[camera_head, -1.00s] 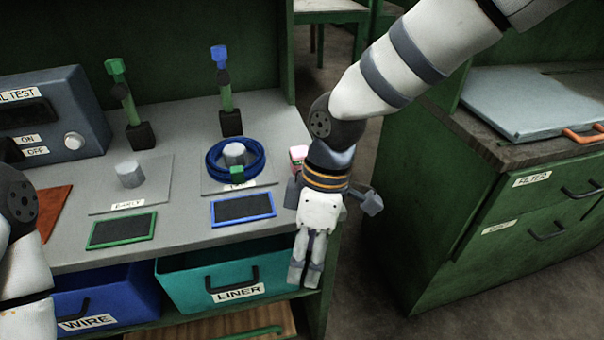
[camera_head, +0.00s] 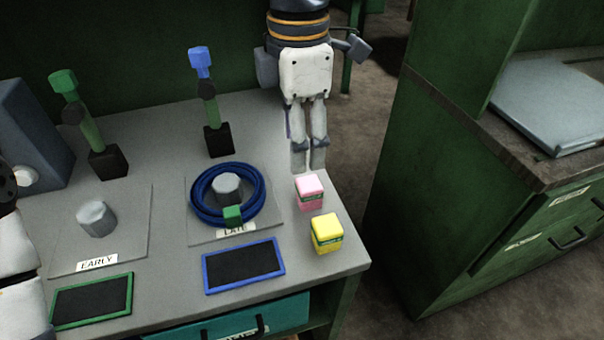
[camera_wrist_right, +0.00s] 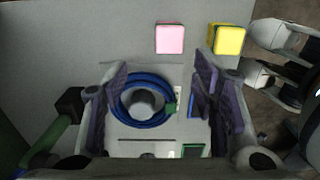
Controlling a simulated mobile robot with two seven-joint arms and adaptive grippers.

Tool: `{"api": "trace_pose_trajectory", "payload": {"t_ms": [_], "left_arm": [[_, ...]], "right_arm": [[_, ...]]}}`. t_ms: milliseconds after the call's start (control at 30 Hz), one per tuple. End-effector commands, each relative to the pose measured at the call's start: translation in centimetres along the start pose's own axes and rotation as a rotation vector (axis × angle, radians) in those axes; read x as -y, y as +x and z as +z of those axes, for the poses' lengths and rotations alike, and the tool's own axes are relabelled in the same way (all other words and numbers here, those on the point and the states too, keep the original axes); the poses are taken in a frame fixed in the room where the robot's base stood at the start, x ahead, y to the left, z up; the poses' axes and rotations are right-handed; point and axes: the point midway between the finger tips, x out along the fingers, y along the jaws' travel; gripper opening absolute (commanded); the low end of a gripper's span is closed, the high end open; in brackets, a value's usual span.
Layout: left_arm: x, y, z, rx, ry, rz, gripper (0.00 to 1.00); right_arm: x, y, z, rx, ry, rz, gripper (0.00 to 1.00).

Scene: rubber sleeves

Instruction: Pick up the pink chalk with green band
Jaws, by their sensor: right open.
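The pink chalk (camera_head: 309,190) is a small block with a green band, standing near the table's right edge. It also shows in the right wrist view (camera_wrist_right: 170,39), near the top. My right gripper (camera_head: 307,158) hangs above the table, just behind the pink chalk in the head view. It is open and empty. In the right wrist view its fingers (camera_wrist_right: 160,88) are spread apart, with the blue ring and grey peg seen between them, and the pink chalk lies beyond them. Part of my left arm shows at the left edge; its gripper is out of view.
A yellow block (camera_head: 326,234) with a green band stands close in front of the pink chalk. A blue coil (camera_head: 197,205) circles a grey peg (camera_head: 228,188) to the left. Two upright stands with a blue (camera_head: 200,60) and a green top (camera_head: 63,81) stand behind.

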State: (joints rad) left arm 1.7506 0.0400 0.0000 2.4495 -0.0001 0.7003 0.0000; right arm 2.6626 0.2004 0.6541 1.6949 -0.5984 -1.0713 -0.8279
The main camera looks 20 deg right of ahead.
Motion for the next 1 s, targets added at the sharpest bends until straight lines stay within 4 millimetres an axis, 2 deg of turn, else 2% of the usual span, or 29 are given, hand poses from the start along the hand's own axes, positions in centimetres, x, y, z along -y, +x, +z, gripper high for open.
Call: {"api": "trace_pose_trajectory", "payload": {"t_ms": [33,100,267,500,600,767,867,1000], "left_arm": [[0.0,0.2,0.2,0.007,0.0,0.0,0.4],[0.0,0.2,0.3,0.011,0.0,0.0,0.4],[0.0,0.3,0.3,0.012,0.0,-0.001,0.4],[0.0,0.3,0.3,0.011,0.0,0.0,0.4],[0.0,0.3,0.3,0.012,0.0,0.0,0.4],[0.0,0.3,0.3,0.011,0.0,0.0,0.4],[0.0,0.3,0.3,0.011,0.0,0.0,0.4],[0.0,0.3,0.3,0.011,0.0,0.0,0.4]], "right_arm": [[0.1,1.4,0.0,0.001,0.0,-0.009,0.53],[0.1,2.9,0.1,0.001,0.0,-0.009,0.53],[0.1,4.9,0.2,0.0,0.001,-0.006,0.53],[0.3,9.2,0.9,0.001,0.001,-0.004,0.53],[0.3,9.8,0.9,0.0,0.0,0.0,0.53],[0.3,9.7,0.9,0.0,0.0,0.002,0.53],[0.3,9.7,0.9,0.001,0.001,0.002,0.35],[0.3,9.7,0.9,0.001,0.001,0.001,0.03]]}}
